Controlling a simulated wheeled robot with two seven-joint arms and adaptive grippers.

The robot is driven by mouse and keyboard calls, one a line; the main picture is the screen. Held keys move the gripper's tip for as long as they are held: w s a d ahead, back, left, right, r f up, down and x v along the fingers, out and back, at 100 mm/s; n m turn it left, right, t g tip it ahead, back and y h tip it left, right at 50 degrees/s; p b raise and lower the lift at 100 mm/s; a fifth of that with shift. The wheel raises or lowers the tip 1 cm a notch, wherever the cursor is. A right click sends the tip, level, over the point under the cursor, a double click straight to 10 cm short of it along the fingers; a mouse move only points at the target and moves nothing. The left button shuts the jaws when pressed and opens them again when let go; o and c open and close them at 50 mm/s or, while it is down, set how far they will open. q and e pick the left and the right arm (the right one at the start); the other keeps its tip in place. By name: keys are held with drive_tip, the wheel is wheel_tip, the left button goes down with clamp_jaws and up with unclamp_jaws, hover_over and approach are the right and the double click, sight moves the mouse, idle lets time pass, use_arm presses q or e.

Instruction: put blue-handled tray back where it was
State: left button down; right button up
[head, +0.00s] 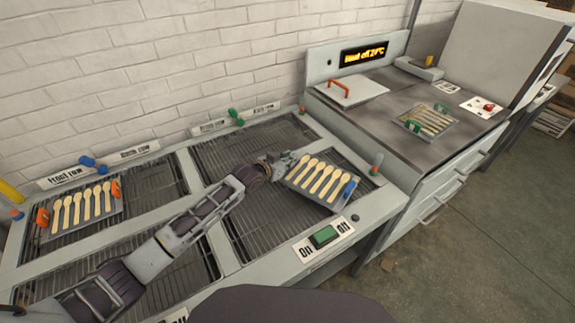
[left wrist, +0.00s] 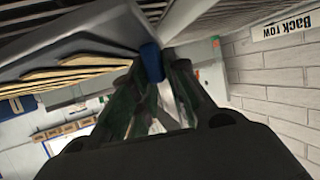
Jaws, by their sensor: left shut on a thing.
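The blue-handled tray (head: 317,204) carries several wooden spoons in a row. It is over the right-hand grid section of the rack. I cannot tell whether it hovers or rests there. One blue handle (head: 349,188) shows at its right end. My left gripper (head: 284,163) is shut at the tray's left end and hides the handle there. In the left wrist view a blue handle (left wrist: 151,62) sits between the fingertips, and spoon edges (left wrist: 80,70) show beside it. My right gripper is not in view.
An orange-handled tray (head: 78,212) of spoons lies on the rack's left section. A green-handled tray (head: 430,121) lies on the press bench to the right. Blue pegs (head: 88,161), a green knob (head: 235,116) and a green switch (head: 324,236) are on the rack frame. Several grid areas are bare.

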use_arm(q)
drive_tip(key=shift+f, duration=1.1)
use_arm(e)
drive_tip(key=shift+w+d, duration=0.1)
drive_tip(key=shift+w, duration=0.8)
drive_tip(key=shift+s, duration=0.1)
